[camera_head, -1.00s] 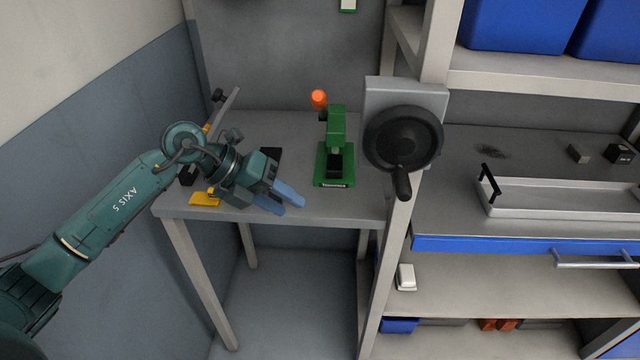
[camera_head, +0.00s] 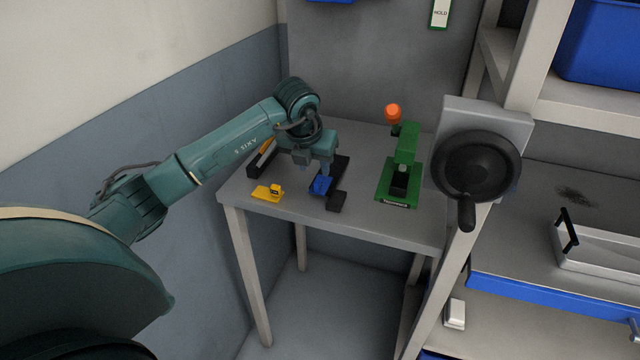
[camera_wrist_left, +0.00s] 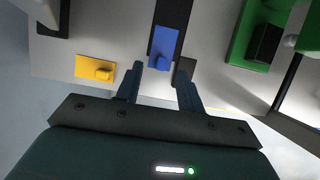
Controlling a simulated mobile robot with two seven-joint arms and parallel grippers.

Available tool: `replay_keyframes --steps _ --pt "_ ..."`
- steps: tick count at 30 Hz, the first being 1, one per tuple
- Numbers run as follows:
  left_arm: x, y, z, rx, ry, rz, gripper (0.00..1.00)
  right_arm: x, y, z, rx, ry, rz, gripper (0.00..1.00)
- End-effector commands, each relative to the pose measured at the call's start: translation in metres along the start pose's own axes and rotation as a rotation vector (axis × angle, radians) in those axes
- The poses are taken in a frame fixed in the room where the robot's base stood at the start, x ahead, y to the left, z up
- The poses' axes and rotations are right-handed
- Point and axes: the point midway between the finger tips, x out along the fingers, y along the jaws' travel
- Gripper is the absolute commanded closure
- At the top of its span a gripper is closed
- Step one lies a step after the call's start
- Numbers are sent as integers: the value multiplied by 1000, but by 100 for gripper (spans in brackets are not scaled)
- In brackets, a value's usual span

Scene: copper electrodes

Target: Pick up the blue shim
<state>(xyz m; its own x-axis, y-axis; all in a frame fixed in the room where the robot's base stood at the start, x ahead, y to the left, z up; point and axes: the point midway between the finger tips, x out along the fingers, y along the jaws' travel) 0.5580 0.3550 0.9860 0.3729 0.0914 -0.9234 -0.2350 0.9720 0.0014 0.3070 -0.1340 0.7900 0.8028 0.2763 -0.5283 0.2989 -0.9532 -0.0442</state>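The blue shim (camera_head: 321,186), a flat plate with a small raised block, lies on a black strip (camera_head: 341,164) on the grey table. In the left wrist view the blue shim (camera_wrist_left: 164,42) sits just beyond my fingertips, its raised block centred between them. My left gripper (camera_head: 318,168) points down over the shim in the head view and partly hides it. In the left wrist view my left gripper (camera_wrist_left: 160,68) is open, with its two fingers apart and nothing held. My right gripper is not in view.
A yellow shim (camera_head: 265,194) lies to the left on the grey table (camera_head: 290,212). A black block (camera_head: 336,202) stands close by the blue shim. A green press (camera_head: 400,178) with an orange knob stands to the right. A handwheel (camera_head: 477,166) is further right.

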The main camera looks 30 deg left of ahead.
Motion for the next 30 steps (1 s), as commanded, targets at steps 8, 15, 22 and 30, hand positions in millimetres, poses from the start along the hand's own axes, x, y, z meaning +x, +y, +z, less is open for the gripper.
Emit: replay_keyframes --steps 8,15,22,30 --pt "39 -4 -3 -1 5 -1 62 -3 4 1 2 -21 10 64" --pt "50 -4 -3 1 2 -2 62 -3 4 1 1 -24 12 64" --pt "50 -3 -3 1 1 -2 71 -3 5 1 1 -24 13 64" --pt "49 -3 -3 1 1 -2 93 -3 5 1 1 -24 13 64"
